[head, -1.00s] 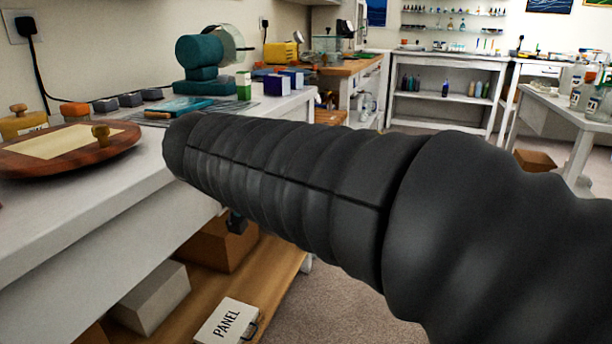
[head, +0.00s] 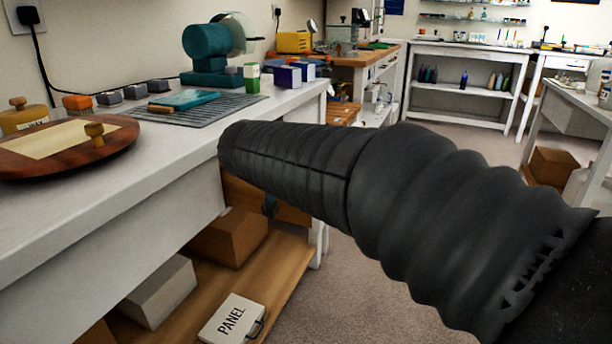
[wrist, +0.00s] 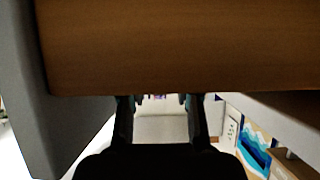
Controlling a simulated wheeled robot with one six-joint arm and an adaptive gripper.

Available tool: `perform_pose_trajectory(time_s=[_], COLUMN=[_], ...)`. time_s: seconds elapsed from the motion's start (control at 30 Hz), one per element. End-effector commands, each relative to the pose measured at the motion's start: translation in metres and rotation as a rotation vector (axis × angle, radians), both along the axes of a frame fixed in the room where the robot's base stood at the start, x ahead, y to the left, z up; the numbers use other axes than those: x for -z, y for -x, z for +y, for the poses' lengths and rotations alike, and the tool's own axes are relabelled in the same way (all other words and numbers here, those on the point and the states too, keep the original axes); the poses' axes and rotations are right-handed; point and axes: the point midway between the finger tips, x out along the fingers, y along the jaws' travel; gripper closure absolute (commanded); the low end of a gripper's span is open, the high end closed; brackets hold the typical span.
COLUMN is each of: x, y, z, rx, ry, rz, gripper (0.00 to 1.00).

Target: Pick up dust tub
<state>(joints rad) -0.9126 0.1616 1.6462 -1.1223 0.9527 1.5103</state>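A yellow tub with a wooden knob lid (head: 22,117) stands on the white bench at the far left of the head view. It seems to be the dust tub; its label is partly hidden by the round wooden board. My arm in its black ribbed sleeve reaches across the head view, with its end by the bench's front edge, well right of the tub. My gripper (wrist: 157,102) shows in the wrist view with its two fingers apart and nothing seen between them. The tub is not recognisable in the wrist view.
A round wooden board (head: 68,146) lies in front of the tub. Small blocks, a grey mat (head: 205,112) and a teal machine (head: 207,55) stand farther along the bench. Boxes (head: 232,238) fill the lower shelf. A brown wooden surface (wrist: 180,45) spans the wrist view's top.

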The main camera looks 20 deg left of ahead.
Motion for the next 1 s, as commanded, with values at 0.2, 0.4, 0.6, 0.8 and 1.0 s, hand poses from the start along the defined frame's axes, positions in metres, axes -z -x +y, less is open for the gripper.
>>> perform_pose_trajectory(time_s=[0.2, 0.4, 0.6, 0.8, 1.0], x=[0.007, 0.023, 0.029, 0.029, 0.029], y=[-0.011, -0.035, -0.044, -0.044, -0.044], z=[-0.002, -0.005, -0.006, -0.006, -0.006], rx=[0.000, 0.001, -0.001, -0.001, -0.001], ry=[0.001, 0.002, 0.000, 0.000, 0.000], rz=[0.000, 0.001, 0.000, 0.000, 0.000], gripper=[0.68, 0.68, 0.68, 0.85, 1.00])
